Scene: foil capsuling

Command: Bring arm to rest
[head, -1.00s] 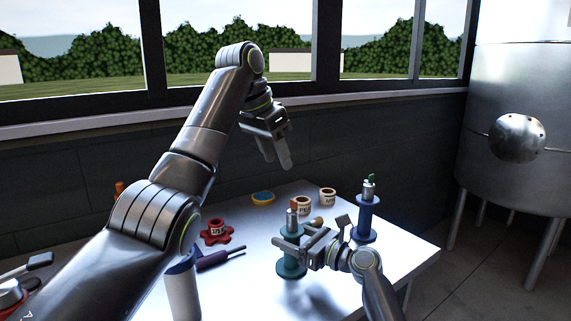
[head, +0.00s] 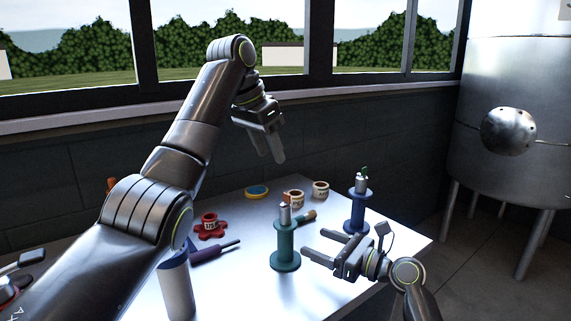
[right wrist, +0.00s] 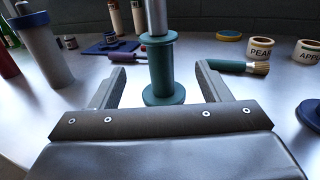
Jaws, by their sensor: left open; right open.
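My left gripper (head: 272,147) is raised above the back of the table, its fingers pointing down, empty. My right gripper (head: 312,243) is low over the front right of the table, open and empty. Its fingers point towards a teal spool-shaped stand (head: 286,245) holding an upright silver-topped piece. In the right wrist view the teal stand (right wrist: 162,72) stands beyond and between the open fingers (right wrist: 160,80), apart from them. A blue spool stand (head: 358,211) with a silver and green top is behind the right gripper.
The white table (head: 240,275) also carries a red knob-shaped piece (head: 210,228), a purple-handled tool (head: 212,252), labelled pots (head: 320,190), a yellow-blue disc (head: 257,192) and a grey cylinder (head: 177,290). A steel tank (head: 505,120) stands to the right, a window wall behind.

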